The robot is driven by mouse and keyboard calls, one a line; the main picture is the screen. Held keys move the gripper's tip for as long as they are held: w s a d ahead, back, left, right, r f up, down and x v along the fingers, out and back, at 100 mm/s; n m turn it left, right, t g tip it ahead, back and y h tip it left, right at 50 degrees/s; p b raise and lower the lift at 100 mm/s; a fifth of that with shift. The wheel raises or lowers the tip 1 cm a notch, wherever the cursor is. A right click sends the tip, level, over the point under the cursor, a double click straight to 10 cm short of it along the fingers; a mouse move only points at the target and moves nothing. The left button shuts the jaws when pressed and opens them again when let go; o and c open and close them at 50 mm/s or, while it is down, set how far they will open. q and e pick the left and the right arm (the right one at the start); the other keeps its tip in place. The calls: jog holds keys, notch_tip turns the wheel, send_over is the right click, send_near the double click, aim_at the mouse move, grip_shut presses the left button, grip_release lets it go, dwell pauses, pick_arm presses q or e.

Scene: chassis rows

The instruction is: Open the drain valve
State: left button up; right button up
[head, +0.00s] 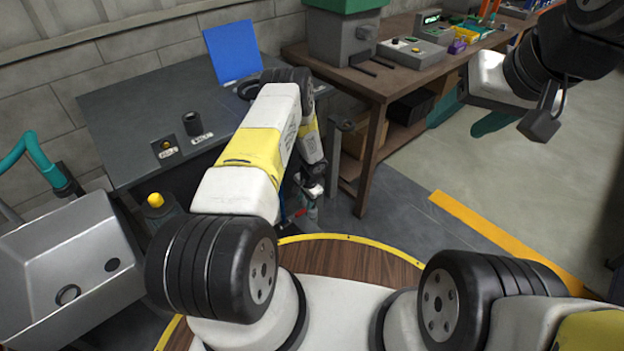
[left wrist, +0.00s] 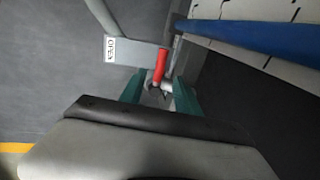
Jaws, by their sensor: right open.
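The drain valve shows a red lever handle (left wrist: 160,65) in the left wrist view, with grey metal at its lower end. A grey bar with a white label reading OPEN (left wrist: 117,49) is just left of the handle. My left gripper (left wrist: 157,90) has its teal fingers apart, one on either side of the lever's lower end, with gaps visible. In the head view my left gripper (head: 310,214) is low beside the dark bench, with a bit of red handle (head: 298,213) next to it. My right gripper (head: 468,115) is open and empty, raised at the right.
A dark bench (head: 130,110) with a blue panel (head: 232,52) stands behind my left arm. A wooden workbench (head: 440,60) with devices is at the back. A steel sink (head: 60,250) is at left. The floor at right is clear.

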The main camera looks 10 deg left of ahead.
aim_at(303, 210)
pick_arm(q)
jog(key=f, duration=0.4)
jog(key=a+f, duration=0.1)
jog(key=f, duration=0.1)
jog(key=shift+w, duration=0.4)
jog(key=shift+c, duration=0.2)
grip_shut()
dwell(0.8)
